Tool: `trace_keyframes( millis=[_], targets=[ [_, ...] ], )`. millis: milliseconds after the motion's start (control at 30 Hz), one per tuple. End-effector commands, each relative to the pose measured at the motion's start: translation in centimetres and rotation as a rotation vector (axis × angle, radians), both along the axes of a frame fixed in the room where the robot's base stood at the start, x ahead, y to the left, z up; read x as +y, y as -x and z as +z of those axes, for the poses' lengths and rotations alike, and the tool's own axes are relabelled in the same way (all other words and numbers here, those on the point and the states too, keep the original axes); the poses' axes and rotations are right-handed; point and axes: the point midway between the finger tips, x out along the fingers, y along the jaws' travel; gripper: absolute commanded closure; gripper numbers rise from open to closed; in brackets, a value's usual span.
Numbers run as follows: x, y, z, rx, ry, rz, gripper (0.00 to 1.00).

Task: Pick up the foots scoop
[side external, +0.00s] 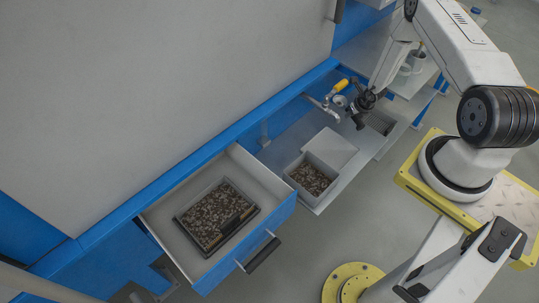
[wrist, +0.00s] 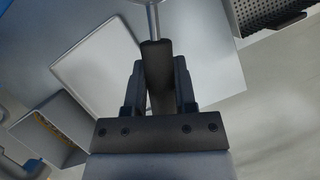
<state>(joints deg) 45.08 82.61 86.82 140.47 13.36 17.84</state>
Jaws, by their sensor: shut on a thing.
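My gripper (side external: 361,112) is low over the grey work shelf, near the tap with the yellow handle. In the wrist view my gripper (wrist: 157,85) is shut on a dark handle, one finger on each side. A thin metal shaft runs from this handle to the top edge of the picture; I take it to be the foots scoop (wrist: 157,60). The scoop's far end is out of the wrist view. In the side view the scoop is too small and dark to tell from my gripper.
A square bin of dark granules (side external: 291,178) and a flat grey plate (side external: 330,147) lie left of my gripper. The yellow-handled tap (side external: 341,85) is close by. An open drawer (side external: 262,172) holds a granule-filled tray (side external: 179,222).

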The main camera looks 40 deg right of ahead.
Motion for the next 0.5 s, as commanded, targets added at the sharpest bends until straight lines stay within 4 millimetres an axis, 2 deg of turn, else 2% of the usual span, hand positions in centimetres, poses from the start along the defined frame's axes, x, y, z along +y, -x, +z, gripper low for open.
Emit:
trace_keyframes(
  millis=[500],
  targets=[
    [3.8,5.5,3.1,0.001,0.000,0.000,1.00]
  ],
)
